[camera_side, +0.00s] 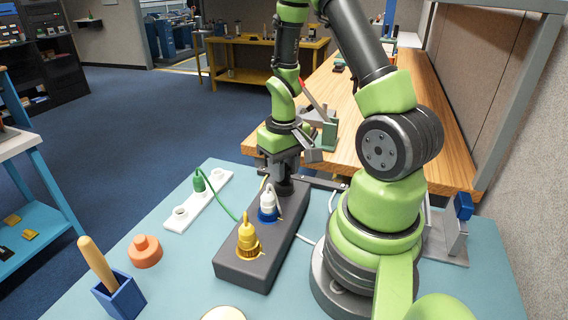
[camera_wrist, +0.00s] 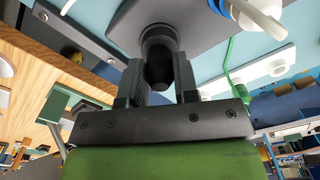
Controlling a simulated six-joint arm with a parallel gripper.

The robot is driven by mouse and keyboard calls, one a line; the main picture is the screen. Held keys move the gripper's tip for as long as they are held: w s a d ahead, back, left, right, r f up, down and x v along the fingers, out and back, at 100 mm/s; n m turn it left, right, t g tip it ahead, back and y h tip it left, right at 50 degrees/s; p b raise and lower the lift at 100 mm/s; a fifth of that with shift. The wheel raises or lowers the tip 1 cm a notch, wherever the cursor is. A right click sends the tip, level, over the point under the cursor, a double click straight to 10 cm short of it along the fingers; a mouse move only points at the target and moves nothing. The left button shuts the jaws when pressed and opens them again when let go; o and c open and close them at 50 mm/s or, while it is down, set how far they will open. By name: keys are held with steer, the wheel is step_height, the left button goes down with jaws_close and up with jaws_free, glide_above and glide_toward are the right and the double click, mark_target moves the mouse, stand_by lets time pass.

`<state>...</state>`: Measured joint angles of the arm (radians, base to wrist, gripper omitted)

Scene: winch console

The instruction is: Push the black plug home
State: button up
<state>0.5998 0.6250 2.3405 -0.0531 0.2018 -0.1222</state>
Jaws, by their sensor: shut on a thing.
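The black plug (camera_side: 285,188) stands at the far end of the dark grey console (camera_side: 238,272) in the side view. My gripper (camera_side: 285,177) reaches down on it from above, with its jaws shut on it. In the wrist view the black plug (camera_wrist: 160,48) shows between the two fingers of my gripper (camera_wrist: 159,70), against the console's face (camera_wrist: 112,22). How deep it sits in its socket is hidden. The white plug (camera_side: 268,200) in a blue collar and the yellow plug (camera_side: 247,238) stand upright nearer on the console.
A white strip (camera_side: 205,206) with a green corded plug (camera_side: 199,184) lies left of the console. An orange knob (camera_side: 145,251) and a blue holder (camera_side: 119,298) with a wooden handle (camera_side: 96,260) stand front left. The teal table is clear between them.

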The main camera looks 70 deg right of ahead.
steer(key=shift+f, duration=0.25)
steer(key=o, duration=1)
step_height(320, 180, up, 10)
steer(key=shift+f, duration=0.1)
steer(key=s+a+r+n+t+y, duration=0.1)
steer(key=s+a+r+t, duration=0.1)
steer(key=a+r, duration=0.4)
steer(key=s+a+r+n+t+y, duration=0.1)
steer(key=s+a+r+t, duration=0.1)
steer(key=a+r+t, duration=0.3)
steer(key=a+r, duration=0.2)
steer(key=a, duration=0.2)
steer(key=shift+s+a+r, duration=0.2)
steer(key=shift+s+a, duration=0.15)
